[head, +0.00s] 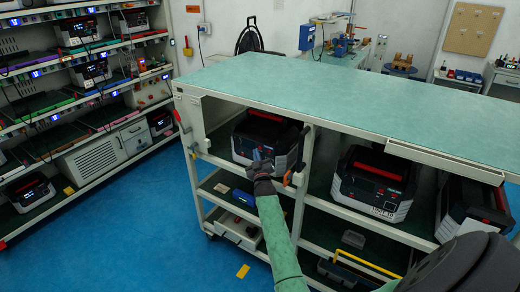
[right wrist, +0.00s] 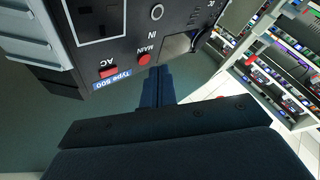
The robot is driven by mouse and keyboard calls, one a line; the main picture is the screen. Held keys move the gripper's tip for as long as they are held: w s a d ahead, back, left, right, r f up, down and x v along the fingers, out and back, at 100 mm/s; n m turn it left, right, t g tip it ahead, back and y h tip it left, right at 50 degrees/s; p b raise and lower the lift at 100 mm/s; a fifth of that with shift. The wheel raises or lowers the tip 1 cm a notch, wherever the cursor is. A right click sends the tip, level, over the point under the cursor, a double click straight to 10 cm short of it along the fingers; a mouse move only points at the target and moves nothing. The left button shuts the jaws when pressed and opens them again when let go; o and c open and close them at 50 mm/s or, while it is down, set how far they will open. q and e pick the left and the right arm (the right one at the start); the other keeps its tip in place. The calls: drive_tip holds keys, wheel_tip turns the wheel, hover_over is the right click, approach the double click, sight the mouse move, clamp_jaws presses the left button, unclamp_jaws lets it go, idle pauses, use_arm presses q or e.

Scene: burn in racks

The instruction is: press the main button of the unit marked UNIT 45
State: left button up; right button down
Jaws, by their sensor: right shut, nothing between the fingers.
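A black and white unit with a red-trimmed handle (head: 264,130) stands on the upper shelf of the cart at the left. My right gripper (head: 262,166) is shut and empty at its front, hiding part of that face. In the right wrist view the unit's dark front panel (right wrist: 125,32) appears turned over, with a red button (right wrist: 144,59) labelled like "MAIN", a red AC switch (right wrist: 108,71) and a "Type 500" label. The shut fingertips (right wrist: 157,72) are just beside the red button; I cannot tell whether they touch. No unit number is readable on this unit. My left gripper is not in view.
Another unit (head: 374,187) with a small, hard-to-read unit label stands right of the cart's divider post (head: 303,165). A further unit (head: 470,210) is at the far right. The green cart top (head: 330,95) overhangs the shelf. Racks (head: 70,130) with more units stand left across blue floor.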

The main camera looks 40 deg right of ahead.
drive_tip(key=shift+s+a+p, duration=0.3)
drive_tip(key=shift+s+a, duration=0.1)
drive_tip(key=shift+a, duration=0.5)
drive_tip(key=shift+s+a+p, duration=0.3)
drive_tip(key=shift+s+a, duration=0.05)
drive_tip(key=shift+a, duration=0.6)
drive_tip(key=shift+s+a+p, duration=0.3)
drive_tip(key=shift+s+a, duration=0.1)
drive_tip(key=shift+a, duration=0.5)
drive_tip(key=s+a+p, duration=0.1)
drive_tip(key=s+a, duration=0.2)
drive_tip(key=a, duration=0.4)
drive_tip(key=shift+a+p, duration=0.2)
drive_tip(key=shift+p, duration=0.2)
